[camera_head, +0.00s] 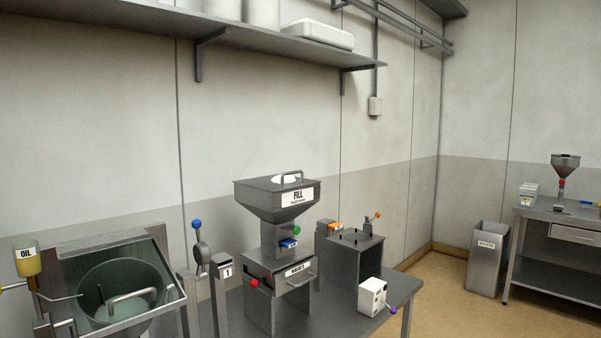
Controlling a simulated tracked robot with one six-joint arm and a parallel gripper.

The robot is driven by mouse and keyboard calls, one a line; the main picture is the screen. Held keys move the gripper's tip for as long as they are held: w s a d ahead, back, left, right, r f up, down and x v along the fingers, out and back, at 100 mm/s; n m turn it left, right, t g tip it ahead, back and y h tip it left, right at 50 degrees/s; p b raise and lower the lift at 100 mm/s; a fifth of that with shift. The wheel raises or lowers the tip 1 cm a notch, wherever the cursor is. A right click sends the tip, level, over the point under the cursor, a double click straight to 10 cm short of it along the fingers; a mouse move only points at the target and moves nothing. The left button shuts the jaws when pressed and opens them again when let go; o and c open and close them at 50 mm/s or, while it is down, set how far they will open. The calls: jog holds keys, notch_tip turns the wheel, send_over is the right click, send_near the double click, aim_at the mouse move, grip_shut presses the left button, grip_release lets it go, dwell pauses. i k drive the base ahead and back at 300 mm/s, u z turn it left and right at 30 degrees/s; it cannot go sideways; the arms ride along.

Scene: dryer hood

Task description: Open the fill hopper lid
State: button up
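The fill hopper (283,208) stands on the grey metal table in the middle of the view. It is a dark grey funnel with a white FILL label (298,196) on its front. Its flat lid (257,183) lies on top, with a bar handle (291,175) standing up from it. A whitish patch shows beside the handle; I cannot tell what it is. The lid looks closed. My gripper is not in view.
Left of the hopper stand a blue-knobbed lever (197,224) and a basin (120,291) with an OIL bottle (26,262). Right of it is a dark box (352,265). A wall shelf (190,29) hangs above. A waste bin (487,258) stands farther right.

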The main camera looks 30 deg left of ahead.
aim_at(265, 183)
jog(key=i, duration=2.3)
jog(key=u, duration=3.05)
